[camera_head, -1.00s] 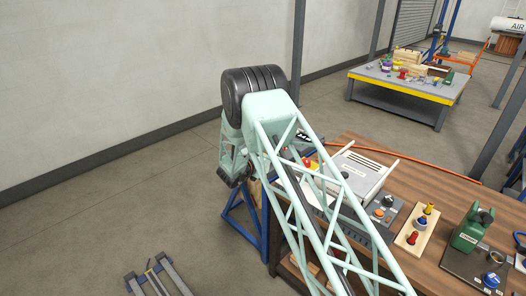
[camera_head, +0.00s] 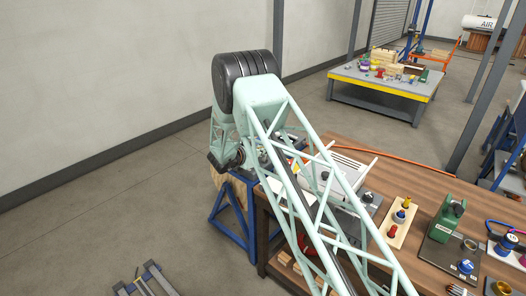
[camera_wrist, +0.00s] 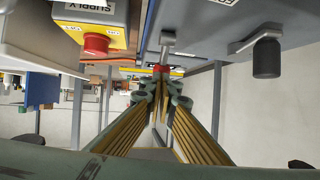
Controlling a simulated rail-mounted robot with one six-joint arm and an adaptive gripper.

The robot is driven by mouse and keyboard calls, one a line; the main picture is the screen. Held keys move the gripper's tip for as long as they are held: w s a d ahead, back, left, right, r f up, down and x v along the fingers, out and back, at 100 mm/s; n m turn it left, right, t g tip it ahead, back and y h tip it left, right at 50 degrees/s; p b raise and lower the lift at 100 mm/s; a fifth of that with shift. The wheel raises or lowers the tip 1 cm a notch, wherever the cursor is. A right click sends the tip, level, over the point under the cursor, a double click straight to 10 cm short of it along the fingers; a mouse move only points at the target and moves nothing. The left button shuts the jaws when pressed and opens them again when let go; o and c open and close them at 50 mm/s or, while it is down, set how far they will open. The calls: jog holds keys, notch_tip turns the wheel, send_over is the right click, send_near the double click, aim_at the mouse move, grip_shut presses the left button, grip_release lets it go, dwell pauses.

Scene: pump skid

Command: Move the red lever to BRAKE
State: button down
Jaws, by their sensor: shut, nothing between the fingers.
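In the wrist view, a metal rod with a red end (camera_wrist: 161,68) hangs from a grey panel, just beyond my fingertips; it looks like the red lever. My gripper (camera_wrist: 161,93) has green fingers with yellowish inner faces, shut with nothing held. Its tips point toward the red end; I cannot tell whether they touch it. No BRAKE marking is readable. In the head view my arm covers the lever area, and I cannot make out the gripper or the lever there.
In the wrist view, a red button (camera_wrist: 95,43) on a yellow housing is at left and a black knob (camera_wrist: 266,57) at right. In the head view, the wooden bench (camera_head: 385,175) carries a peg board (camera_head: 393,242) and a green device (camera_head: 445,220). Open floor lies left.

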jog(key=shift+r, duration=0.2)
jog(key=shift+r+p, duration=0.3)
jog(key=shift+r, duration=0.2)
jog(key=shift+s+a+r, duration=0.1)
jog(key=r+p+v, duration=0.1)
jog(key=v, duration=1.2)
jog(key=shift+r, duration=0.35)
dwell(0.3)
